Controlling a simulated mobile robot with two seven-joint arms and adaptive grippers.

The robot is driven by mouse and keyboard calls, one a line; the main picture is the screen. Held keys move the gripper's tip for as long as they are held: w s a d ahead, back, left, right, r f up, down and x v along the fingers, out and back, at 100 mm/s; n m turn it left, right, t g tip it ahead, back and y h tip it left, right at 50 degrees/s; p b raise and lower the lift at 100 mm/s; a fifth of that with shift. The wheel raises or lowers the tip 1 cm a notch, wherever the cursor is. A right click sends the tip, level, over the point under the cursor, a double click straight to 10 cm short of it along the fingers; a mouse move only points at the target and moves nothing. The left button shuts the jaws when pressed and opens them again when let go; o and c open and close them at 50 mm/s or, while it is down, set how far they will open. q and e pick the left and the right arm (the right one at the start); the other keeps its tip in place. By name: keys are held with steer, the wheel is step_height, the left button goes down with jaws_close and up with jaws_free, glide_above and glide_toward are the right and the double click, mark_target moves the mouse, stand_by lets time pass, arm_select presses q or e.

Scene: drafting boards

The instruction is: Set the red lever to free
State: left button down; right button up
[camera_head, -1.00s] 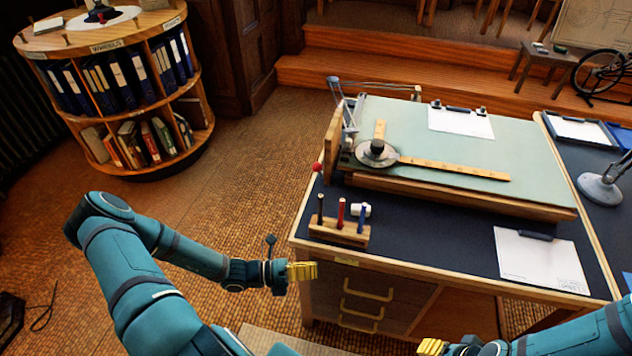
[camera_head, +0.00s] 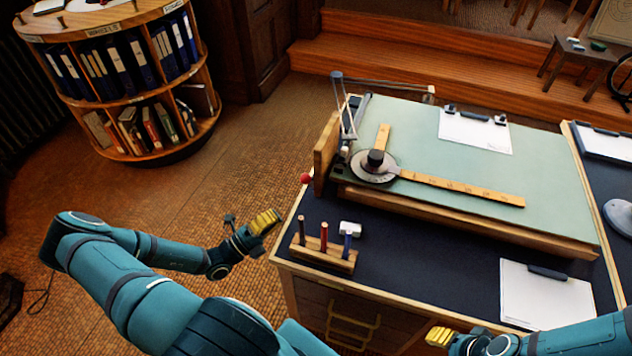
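The red lever shows as a small red ball knob (camera_head: 306,178) at the left side of the drafting board (camera_head: 460,160), low by its wooden side piece. Any lever arm behind the knob is too small to make out, and I see no marking for free. My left gripper (camera_head: 265,221) has yellow fingers and is left of the desk edge, below and left of the knob, apart from it. Its fingers look close together, but I cannot tell whether they are open or shut. My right gripper (camera_head: 437,336) is at the bottom by the desk's front edge, only partly visible.
A pen block (camera_head: 323,257) with several pens stands on the dark desk top near the left front, with a white eraser (camera_head: 350,229) behind it. A clipboard (camera_head: 546,296) lies at the right. A round bookcase (camera_head: 150,88) stands far left. The floor between is clear.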

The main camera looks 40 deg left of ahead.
mark_target(304, 179)
arm_select(q)
steer(key=b+x, duration=0.1)
steer(key=x, duration=0.9)
steer(key=shift+r, duration=0.1)
arm_select(e)
steer(key=shift+w+f, duration=0.15)
steer(key=shift+f, duration=0.25)
arm_select(q)
steer(key=shift+w+r+p, duration=0.1)
steer(key=shift+r+p, duration=0.15)
steer(key=shift+p, duration=0.35)
steer(key=w+r+n+g+y+p, duration=0.1)
steer(key=p, duration=0.4)
steer(key=w+a+r+n+g+p, duration=0.1)
steer(key=r+n+g+p, duration=0.1)
steer(key=p, duration=0.4)
steer(key=shift+w+y+p, duration=0.3)
steer(key=shift+w+y, duration=0.05)
steer(key=shift+y, duration=0.05)
steer(key=shift+w+f+g+p, duration=0.1)
steer(key=shift+w+g+p, duration=0.05)
steer(key=shift+g+p, duration=0.25)
arm_select(e)
step_height(304, 179, up, 14)
steer(key=w, duration=0.1)
steer(key=shift+w+d+t, duration=0.25)
steer(key=shift+w+t, duration=0.05)
steer(key=shift+w, duration=0.05)
